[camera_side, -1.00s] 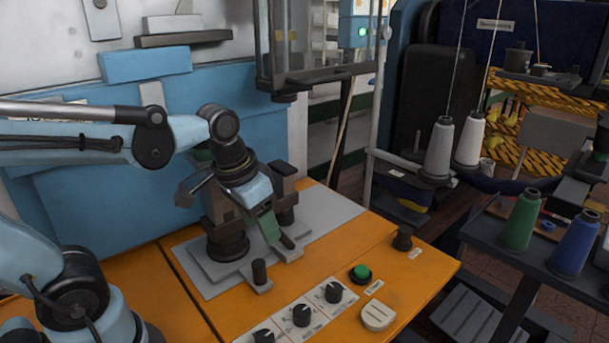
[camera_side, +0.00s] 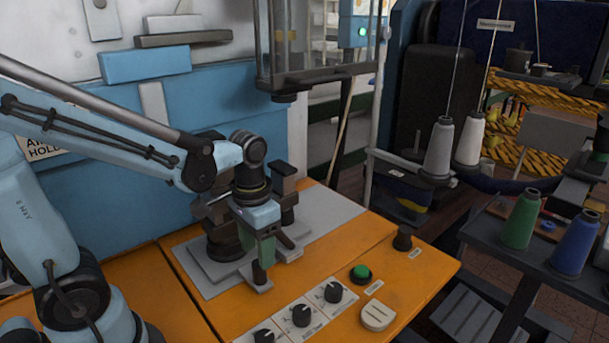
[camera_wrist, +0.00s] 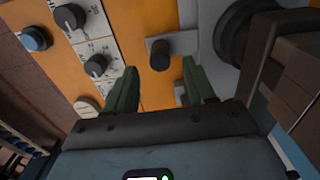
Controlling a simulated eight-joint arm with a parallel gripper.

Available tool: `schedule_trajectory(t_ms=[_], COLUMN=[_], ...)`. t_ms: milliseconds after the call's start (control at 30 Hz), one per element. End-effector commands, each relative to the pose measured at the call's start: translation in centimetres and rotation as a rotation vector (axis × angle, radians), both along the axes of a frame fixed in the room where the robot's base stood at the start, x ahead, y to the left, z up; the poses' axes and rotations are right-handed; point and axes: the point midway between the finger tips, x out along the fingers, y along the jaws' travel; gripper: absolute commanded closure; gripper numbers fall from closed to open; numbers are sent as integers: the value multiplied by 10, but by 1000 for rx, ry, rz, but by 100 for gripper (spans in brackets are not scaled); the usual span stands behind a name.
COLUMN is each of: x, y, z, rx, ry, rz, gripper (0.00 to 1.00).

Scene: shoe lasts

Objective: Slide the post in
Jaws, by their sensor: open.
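The post (camera_side: 259,273) is a short dark cylinder standing upright on a small grey slide plate (camera_side: 250,286) at the front of the grey fixture. In the wrist view the post (camera_wrist: 160,56) shows just beyond the gap between my green fingers, roughly centred. My gripper (camera_side: 260,258) points down just above the post, fingers apart and empty. The gripper (camera_wrist: 160,68) is also open in the wrist view. Whether a finger touches the post is not clear. The fixture has brown blocks (camera_side: 285,192) and dark round bases (camera_side: 226,246); my wrist hides part of it.
The fixture's grey base plate (camera_side: 330,217) lies on an orange bench (camera_side: 385,262). Several black knobs (camera_side: 301,316), a green button (camera_side: 361,272) and a black peg (camera_side: 403,239) stand in front and right. A blue panel (camera_side: 110,205) rises behind.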

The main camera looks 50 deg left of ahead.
Motion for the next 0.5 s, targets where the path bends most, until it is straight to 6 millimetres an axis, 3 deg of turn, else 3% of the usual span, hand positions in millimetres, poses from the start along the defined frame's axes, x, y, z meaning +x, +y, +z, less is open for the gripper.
schedule_trajectory(t_ms=[500], x=[0], y=[0], z=[-49], rx=[0], ry=[0], rz=[0], gripper=[46])
